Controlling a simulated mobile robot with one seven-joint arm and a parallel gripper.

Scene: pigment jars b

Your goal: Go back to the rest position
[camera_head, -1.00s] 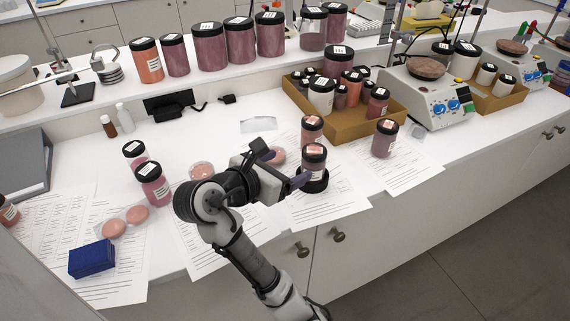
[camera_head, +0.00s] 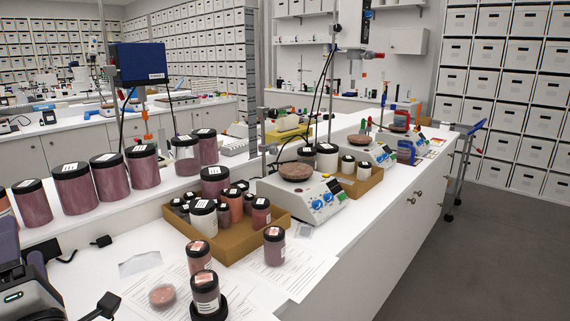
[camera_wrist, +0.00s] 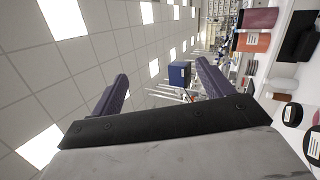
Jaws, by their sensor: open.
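My gripper (camera_wrist: 162,92) shows in the wrist view with its two purple-grey fingers spread well apart and nothing between them. The wrist view is turned on its side, with ceiling panels on the left and the bench on the right. In the head view only part of my arm shows at the lower left edge.
A cardboard tray (camera_head: 240,243) holds several jars. Large jars (camera_head: 109,183) line the raised shelf. Open grey floor (camera_head: 430,265) is at the right.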

